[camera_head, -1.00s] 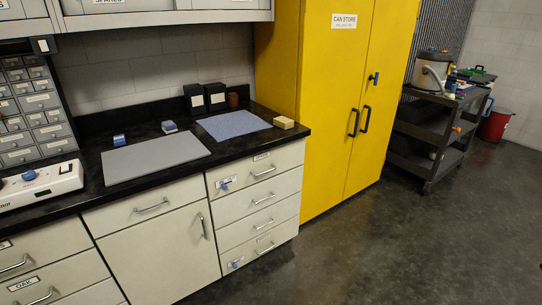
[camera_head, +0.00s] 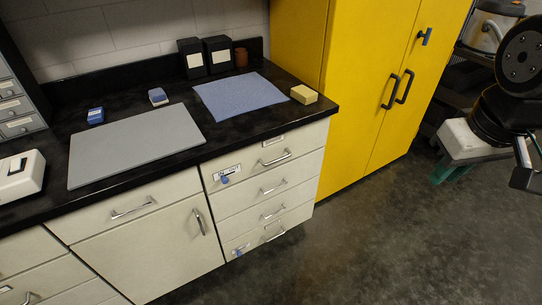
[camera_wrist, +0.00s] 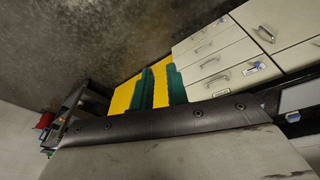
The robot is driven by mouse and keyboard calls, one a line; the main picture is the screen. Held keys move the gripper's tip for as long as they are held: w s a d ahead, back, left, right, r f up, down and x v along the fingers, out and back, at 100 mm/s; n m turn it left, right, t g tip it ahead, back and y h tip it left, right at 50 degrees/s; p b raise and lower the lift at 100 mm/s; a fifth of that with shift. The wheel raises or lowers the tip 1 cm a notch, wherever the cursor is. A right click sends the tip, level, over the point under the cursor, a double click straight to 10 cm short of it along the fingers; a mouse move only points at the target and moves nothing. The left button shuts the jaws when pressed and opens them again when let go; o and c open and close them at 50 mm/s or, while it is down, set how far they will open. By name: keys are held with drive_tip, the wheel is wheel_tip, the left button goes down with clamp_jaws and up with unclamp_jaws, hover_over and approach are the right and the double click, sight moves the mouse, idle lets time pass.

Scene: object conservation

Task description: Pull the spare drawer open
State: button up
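A stack of pale drawers (camera_head: 265,190) stands at the right end of the counter, with bar handles. All look shut. The top drawer (camera_head: 300,140) has a label above its handle and a blue-tagged label at its left. The bottom drawer (camera_head: 285,225) also has a blue tag. I cannot read which is the spare drawer. The drawers also show at the upper right of the wrist view (camera_wrist: 225,55). My gripper (camera_head: 458,166) is out over the floor, right of and apart from the drawers. In the wrist view its green fingers (camera_wrist: 159,78) stand apart with nothing between them.
A yellow cabinet (camera_head: 345,80) with dark handles stands right of the drawers. The black counter (camera_head: 190,165) bears a grey board (camera_head: 135,145), a blue mat (camera_head: 240,95), a tan block (camera_head: 303,94) and black boxes (camera_head: 218,53). The floor (camera_head: 350,240) before the drawers is clear.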

drive_tip(key=w+a+f+n+t+y, duration=0.1)
drive_tip(key=w+a+f+n+t, duration=0.2)
drive_tip(key=w, duration=0.7)
drive_tip(key=w+a+f+n+t, duration=0.1)
drive_tip(key=w+a+f+n, duration=0.2)
drive_tip(key=w+f+n, duration=0.45)
drive_tip(key=w+a+f+n+t+y, duration=0.1)
drive_tip(key=w+a+f+t, duration=0.2)
drive_tip(key=w, duration=0.8)
drive_tip(key=n+t+y, duration=0.2)
drive_tip(key=n+y, duration=0.1)
drive_tip(key=n, duration=0.4)
approach(277, 160)
drive_tip(key=w+d+r, duration=0.5)
drive_tip(key=d+r, duration=0.1)
drive_tip(key=d, duration=0.1)
drive_tip(key=s+a+f+n+t+y, duration=0.15)
drive_tip(key=a+f+n+y, duration=0.35)
drive_tip(key=f, duration=0.5)
drive_tip(key=shift+m+h, duration=0.35)
drive_tip(key=shift+h, duration=0.15)
drive_tip(key=x, duration=0.2)
drive_tip(key=a+x, duration=0.1)
drive_tip(key=x, duration=0.4)
drive_tip(key=shift+s+a+r, duration=0.15)
drive_tip(key=shift+s+a, duration=0.05)
drive_tip(key=shift+a, duration=0.1)
clamp_jaws()
